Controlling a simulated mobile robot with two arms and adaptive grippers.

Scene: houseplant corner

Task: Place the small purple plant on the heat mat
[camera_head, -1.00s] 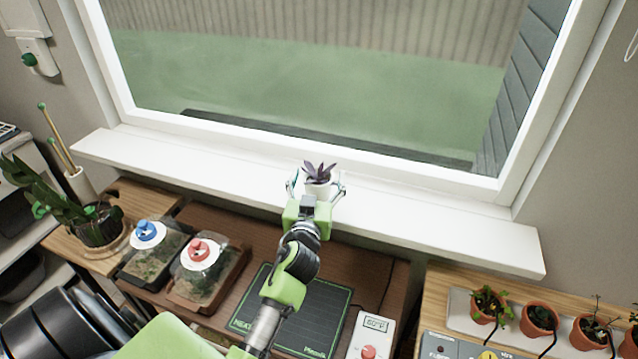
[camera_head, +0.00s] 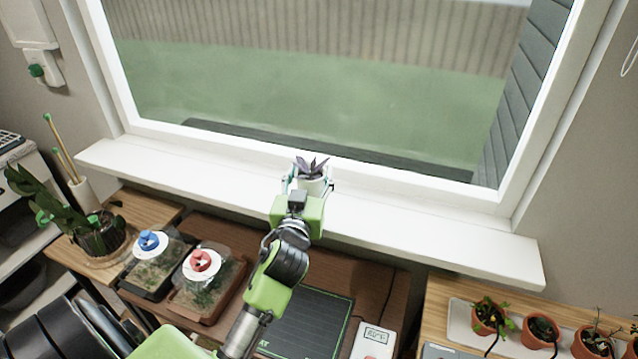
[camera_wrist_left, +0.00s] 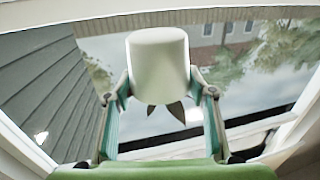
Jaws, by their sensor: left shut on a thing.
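The small purple plant (camera_head: 312,167) stands in a white pot (camera_head: 312,186) at the window sill in the head view. My left gripper (camera_head: 308,187) is shut on the pot, one finger on each side. In the left wrist view the white pot (camera_wrist_left: 158,62) sits between the two fingers, with dark leaf tips (camera_wrist_left: 165,110) showing at its edge. I cannot tell whether the pot touches the sill. The heat mat (camera_head: 308,322) is a dark panel with a green border on the brown table, partly hidden by my left arm. My right gripper is not in view.
Two clear-lidded trays, one with a blue knob (camera_head: 150,241) and one with a red knob (camera_head: 201,262), stand left of the mat. A white thermostat (camera_head: 374,341) is right of it. Several potted seedlings (camera_head: 541,330) stand at the right. A large plant (camera_head: 97,236) is far left.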

